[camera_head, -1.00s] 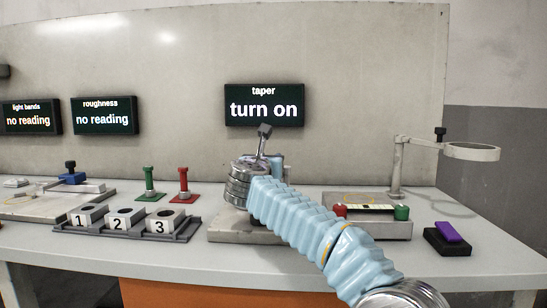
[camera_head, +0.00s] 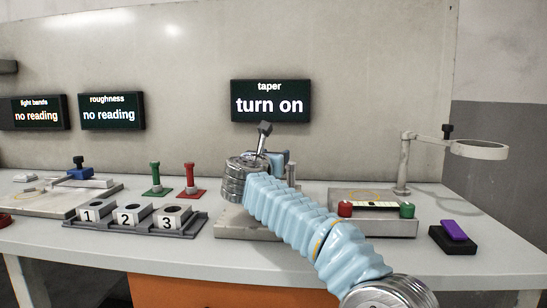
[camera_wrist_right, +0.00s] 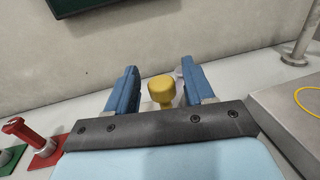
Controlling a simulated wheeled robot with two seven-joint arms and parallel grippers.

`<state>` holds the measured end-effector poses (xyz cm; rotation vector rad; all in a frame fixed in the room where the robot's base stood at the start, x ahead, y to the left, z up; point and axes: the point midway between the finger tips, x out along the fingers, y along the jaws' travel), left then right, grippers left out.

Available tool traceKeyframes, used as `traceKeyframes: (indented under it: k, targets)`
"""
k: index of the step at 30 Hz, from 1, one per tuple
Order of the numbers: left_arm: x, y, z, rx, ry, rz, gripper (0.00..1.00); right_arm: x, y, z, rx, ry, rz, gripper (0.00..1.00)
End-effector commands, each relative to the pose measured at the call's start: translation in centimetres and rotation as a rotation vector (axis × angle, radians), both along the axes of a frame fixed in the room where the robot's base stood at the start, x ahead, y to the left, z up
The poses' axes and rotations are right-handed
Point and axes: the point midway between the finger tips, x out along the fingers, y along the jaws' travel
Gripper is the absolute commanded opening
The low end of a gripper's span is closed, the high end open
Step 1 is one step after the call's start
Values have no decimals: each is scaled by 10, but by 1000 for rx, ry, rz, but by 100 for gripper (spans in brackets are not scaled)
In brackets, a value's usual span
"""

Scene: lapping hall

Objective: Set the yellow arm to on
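The yellow arm shows in the right wrist view as a rounded yellow knob (camera_wrist_right: 161,88). My right gripper (camera_wrist_right: 159,70) is open, with one blue finger on each side of the knob and a visible gap to each. In the head view my right gripper (camera_head: 279,160) is over the taper station, partly hidden behind my own wrist, and the yellow knob cannot be seen there. The taper screen (camera_head: 270,101) on the wall reads "turn on". A grey lever-like piece (camera_head: 264,130) stands up behind my wrist. My left gripper is out of view.
Numbered holders (camera_head: 130,217), a green post (camera_head: 155,178) and a red post (camera_head: 189,180) stand left. Right are a box with a red button (camera_head: 345,208) and a green button (camera_head: 407,210), a ring stand (camera_head: 404,165) and a purple block (camera_head: 454,230). The front right bench edge is clear.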

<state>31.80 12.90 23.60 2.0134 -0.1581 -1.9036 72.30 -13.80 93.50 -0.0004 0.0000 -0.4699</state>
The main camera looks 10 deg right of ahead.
Motion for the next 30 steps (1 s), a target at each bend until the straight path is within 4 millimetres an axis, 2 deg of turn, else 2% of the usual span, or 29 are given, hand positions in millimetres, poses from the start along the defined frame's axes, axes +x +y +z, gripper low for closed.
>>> traceKeyframes:
  k: [5,8,21,25,30]
  targets:
    - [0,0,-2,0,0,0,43,-2,1,0,1,0,1,53]
    - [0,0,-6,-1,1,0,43,-12,7,-2,1,0,2,53]
    - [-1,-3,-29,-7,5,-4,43,-101,52,-2,0,-1,4,53]
    - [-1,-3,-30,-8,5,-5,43,-116,59,-1,0,0,1,53]
    - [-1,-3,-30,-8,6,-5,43,-123,63,0,0,0,1,53]
